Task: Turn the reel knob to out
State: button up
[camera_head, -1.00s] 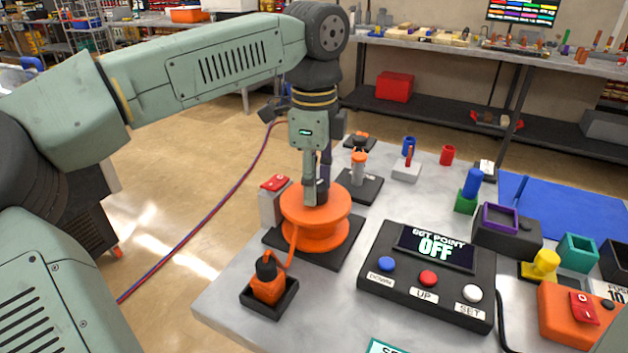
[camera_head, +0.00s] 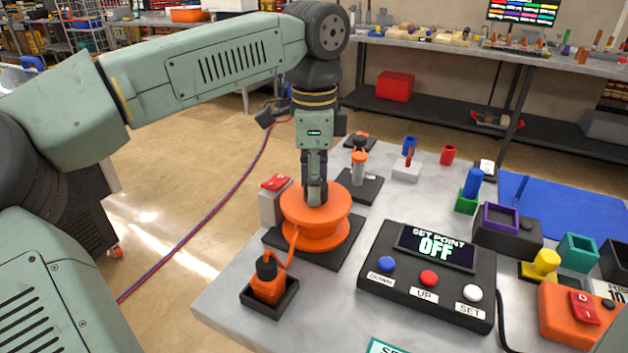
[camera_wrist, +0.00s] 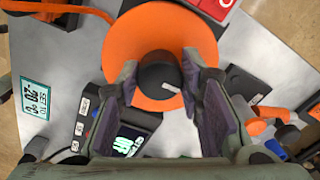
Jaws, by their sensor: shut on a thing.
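The orange reel (camera_head: 315,225) stands on a dark base plate near the table's left edge. Its dark round knob (camera_wrist: 160,78) sits at the middle of the reel's top face, with a pale mark on its lower right side in the wrist view. The reel top also shows in the wrist view (camera_wrist: 150,35). My gripper (camera_head: 315,192) points down onto the reel centre, and in the wrist view (camera_wrist: 160,80) its two fingers are on opposite sides of the knob, shut on it. In the head view the fingers hide most of the knob.
A set point box (camera_head: 428,275) reading OFF stands right of the reel. An orange plug (camera_head: 268,283) sits in a black tray in front, joined by an orange cord. A grey box with a red switch (camera_head: 274,184) stands close behind left. An orange-topped post (camera_head: 358,165) stands behind.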

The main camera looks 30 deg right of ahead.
jog(key=o, duration=1.2)
jog(key=shift+c, duration=0.2)
notch_tip(320, 180, up, 8)
jog(key=shift+f, duration=0.25)
